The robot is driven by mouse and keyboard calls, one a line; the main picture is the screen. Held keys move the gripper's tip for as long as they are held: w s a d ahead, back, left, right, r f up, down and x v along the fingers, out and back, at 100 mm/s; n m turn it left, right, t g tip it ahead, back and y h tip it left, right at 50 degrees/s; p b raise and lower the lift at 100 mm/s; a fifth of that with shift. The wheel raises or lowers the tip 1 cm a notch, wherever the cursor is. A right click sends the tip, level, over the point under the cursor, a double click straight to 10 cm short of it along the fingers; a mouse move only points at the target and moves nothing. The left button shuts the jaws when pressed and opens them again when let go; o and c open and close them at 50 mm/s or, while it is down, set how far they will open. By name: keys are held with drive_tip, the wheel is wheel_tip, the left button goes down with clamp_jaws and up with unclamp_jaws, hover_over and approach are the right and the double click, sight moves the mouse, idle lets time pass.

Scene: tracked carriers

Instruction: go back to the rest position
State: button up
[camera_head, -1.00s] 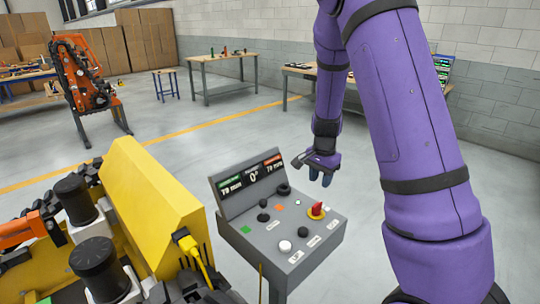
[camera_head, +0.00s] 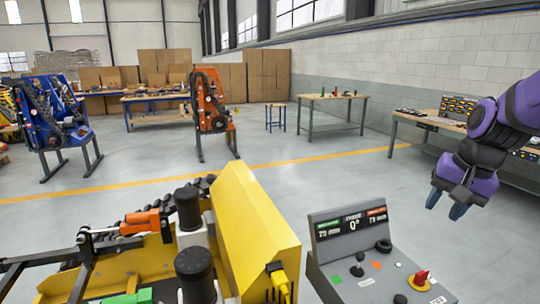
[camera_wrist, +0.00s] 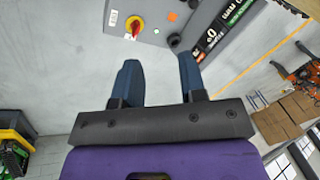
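My purple arm is folded at the right edge of the head view. My gripper (camera_head: 446,206) hangs with its dark blue fingers pointing down, right of and above the grey control console (camera_head: 312,262). In the wrist view my gripper (camera_wrist: 159,72) has its two fingers wide apart with nothing between them. The console shows there too, past the fingertips, with its red knob on a yellow base (camera_wrist: 134,27). In the head view the red knob (camera_head: 420,278) is near the console's right side. The console's display (camera_head: 352,221) is lit and reads 0° in the middle.
A yellow tracked carrier (camera_head: 255,235) stands close at front left. An orange machine (camera_head: 210,110) and a blue machine (camera_head: 60,120) stand farther back. Workbenches (camera_head: 335,97) line the back and right wall. The floor between is open, crossed by a yellow line.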

drive_tip(key=s+a+r+n+t, duration=0.1)
drive_tip(key=s+a+r+n, duration=0.1)
drive_tip(key=s, duration=0.6)
drive_tip(key=s+a+r+n+t+h, duration=0.1)
drive_tip(key=s+r+n, duration=0.3)
drive_tip(key=s, duration=0.4)
drive_tip(key=shift+a+r+n+t+h, duration=0.3)
drive_tip(key=shift+a+r, duration=0.2)
drive_tip(key=shift+r, duration=0.3)
drive_tip(key=shift+w+a, duration=0.1)
idle(1.0)
